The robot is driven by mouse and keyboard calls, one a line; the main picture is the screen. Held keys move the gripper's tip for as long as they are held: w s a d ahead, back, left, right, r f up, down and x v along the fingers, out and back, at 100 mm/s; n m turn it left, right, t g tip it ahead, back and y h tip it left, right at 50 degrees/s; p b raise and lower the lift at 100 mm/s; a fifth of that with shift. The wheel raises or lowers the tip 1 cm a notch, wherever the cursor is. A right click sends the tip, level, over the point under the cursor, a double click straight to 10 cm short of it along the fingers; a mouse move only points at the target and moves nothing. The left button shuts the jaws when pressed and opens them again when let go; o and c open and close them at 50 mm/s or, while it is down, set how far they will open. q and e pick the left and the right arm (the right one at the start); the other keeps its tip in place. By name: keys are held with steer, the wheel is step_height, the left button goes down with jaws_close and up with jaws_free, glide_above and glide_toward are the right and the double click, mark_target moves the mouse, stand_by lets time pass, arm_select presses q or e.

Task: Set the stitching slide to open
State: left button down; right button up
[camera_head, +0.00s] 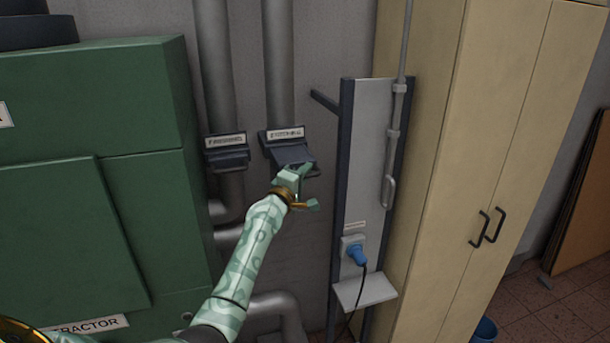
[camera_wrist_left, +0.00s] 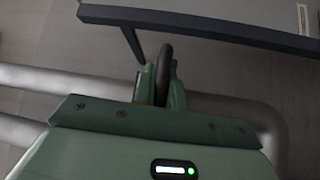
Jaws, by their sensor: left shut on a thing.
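Two grey pipes come down the wall, each with a dark slide gate and a small white label. The right gate (camera_head: 287,150), whose label I take to be the stitching one though its print is blurred, has a dark plate sticking out toward me. My left gripper (camera_head: 303,185) is at the front end of that plate. In the left wrist view its fingers (camera_wrist_left: 160,88) are shut on a dark curved handle (camera_wrist_left: 167,62). The fingers partly hide the handle. My right gripper is in neither view.
The other slide gate (camera_head: 227,155) is close on the left. A green cabinet (camera_head: 90,130) stands further left. A grey panel (camera_head: 365,150) with a blue plug (camera_head: 358,255) stands just right, beside a beige cupboard (camera_head: 480,130).

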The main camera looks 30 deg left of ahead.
arm_select(q)
steer(key=c, duration=1.5)
jaws_free()
steer(key=shift+d+f, duration=0.1)
steer(key=shift+d, duration=0.05)
steer(key=shift+o, duration=0.2)
steer(key=shift+s, duration=0.3)
steer(key=s+d+f, duration=0.1)
steer(key=s+f, duration=0.1)
steer(key=s, duration=1.3)
steer(key=shift+s, duration=0.35)
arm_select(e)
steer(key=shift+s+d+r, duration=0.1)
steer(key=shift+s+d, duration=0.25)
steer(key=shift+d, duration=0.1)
arm_select(q)
steer(key=shift+d, duration=0.1)
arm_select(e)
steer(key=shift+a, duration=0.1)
